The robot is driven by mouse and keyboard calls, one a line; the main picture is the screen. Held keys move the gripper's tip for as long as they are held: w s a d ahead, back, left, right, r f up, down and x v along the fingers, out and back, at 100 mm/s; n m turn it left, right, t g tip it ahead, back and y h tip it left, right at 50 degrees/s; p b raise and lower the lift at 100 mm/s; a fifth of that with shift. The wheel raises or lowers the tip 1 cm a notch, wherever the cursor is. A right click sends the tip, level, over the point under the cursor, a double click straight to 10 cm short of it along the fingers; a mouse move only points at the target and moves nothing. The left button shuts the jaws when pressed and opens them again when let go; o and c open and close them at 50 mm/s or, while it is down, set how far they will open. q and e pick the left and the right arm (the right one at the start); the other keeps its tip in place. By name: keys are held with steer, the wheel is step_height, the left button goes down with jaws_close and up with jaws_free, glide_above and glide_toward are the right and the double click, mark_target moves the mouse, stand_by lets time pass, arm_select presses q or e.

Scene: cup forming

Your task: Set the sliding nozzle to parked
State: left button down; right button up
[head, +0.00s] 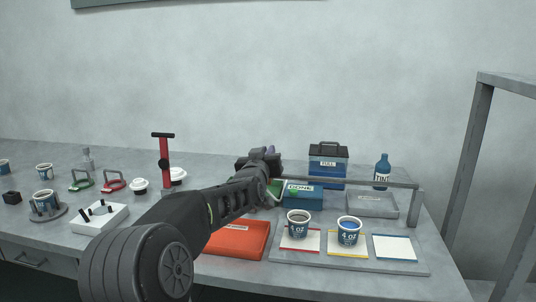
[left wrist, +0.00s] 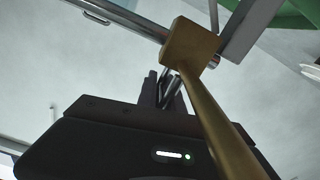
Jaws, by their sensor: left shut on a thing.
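My left gripper (left wrist: 167,90) is at the left end of a grey overhead rail (head: 350,181), with its fingers close together. In the left wrist view the fingers meet just below a brass block with a long brass tube (left wrist: 215,120), which looks like the sliding nozzle. A metal bar (left wrist: 125,16) runs past the block. The fingers are shut on a small part at the nozzle; its outline is hard to make out. In the head view my arm hides the nozzle and the fingertips. My right gripper is not in view.

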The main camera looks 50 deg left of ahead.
arm_select(q)
steer(key=c, duration=1.5)
jaws_free()
steer(key=shift+s+a, duration=0.25)
steer(key=shift+a, duration=0.05)
steer(key=shift+d, duration=0.15)
steer(key=v, duration=0.7)
steer(key=shift+s+d+p, duration=0.15)
steer(key=shift+s+p, duration=0.1)
steer(key=shift+p, duration=0.15)
